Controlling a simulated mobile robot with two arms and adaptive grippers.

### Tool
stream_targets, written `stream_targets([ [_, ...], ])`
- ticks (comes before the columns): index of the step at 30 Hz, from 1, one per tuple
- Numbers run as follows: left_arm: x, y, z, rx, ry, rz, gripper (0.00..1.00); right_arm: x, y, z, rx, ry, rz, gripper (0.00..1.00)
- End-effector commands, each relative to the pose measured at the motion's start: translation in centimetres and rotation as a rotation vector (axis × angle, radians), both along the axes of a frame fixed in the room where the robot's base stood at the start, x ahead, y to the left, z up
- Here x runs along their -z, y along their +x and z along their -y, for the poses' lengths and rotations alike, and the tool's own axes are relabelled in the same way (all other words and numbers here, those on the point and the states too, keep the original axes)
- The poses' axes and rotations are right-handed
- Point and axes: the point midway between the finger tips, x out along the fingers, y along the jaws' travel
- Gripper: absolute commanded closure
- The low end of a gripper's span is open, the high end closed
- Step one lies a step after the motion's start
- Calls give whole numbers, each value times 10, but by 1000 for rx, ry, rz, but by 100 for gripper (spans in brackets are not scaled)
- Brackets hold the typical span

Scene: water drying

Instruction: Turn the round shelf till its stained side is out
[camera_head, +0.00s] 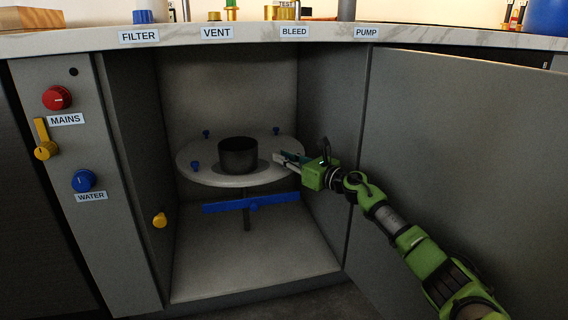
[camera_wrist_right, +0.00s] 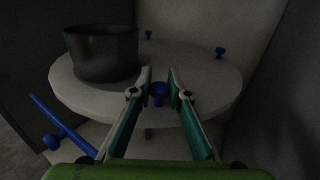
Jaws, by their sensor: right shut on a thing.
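The round shelf (camera_head: 205,174) is a pale disc inside the open cabinet, on a thin central post. Blue pegs stand around its rim, at the back left (camera_head: 206,133), back right (camera_head: 276,130) and front left (camera_head: 195,165). A dark pot (camera_head: 238,155) stands on the shelf. My right gripper (camera_head: 281,157) reaches in over the shelf's right edge. In the right wrist view, its fingers are on either side of a blue peg (camera_wrist_right: 159,92), shut on it. I cannot make out a stain on the shelf. My left gripper is not in view.
A blue bar (camera_head: 250,203) with a knob crosses below the shelf. The open door (camera_head: 445,150) stands to the right of my right arm. A yellow knob (camera_head: 160,220) is on the cabinet's left inner wall. The cabinet floor (camera_head: 250,265) is clear.

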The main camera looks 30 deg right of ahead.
Motion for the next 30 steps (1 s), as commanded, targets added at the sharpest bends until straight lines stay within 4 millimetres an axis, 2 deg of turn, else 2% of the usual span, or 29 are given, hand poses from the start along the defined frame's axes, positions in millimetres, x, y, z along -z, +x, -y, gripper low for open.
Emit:
stream_targets([
  [11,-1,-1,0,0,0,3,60,-1,0,0,-1,0,2,100],
  [12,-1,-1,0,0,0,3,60,-1,0,0,-1,0,2,78],
  [14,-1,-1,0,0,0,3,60,-1,0,0,-1,0,2,66],
  [25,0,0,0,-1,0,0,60,0,-1,1,-1,0,0,66],
  [30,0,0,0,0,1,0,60,1,-13,5,1,-2,-1,66],
])
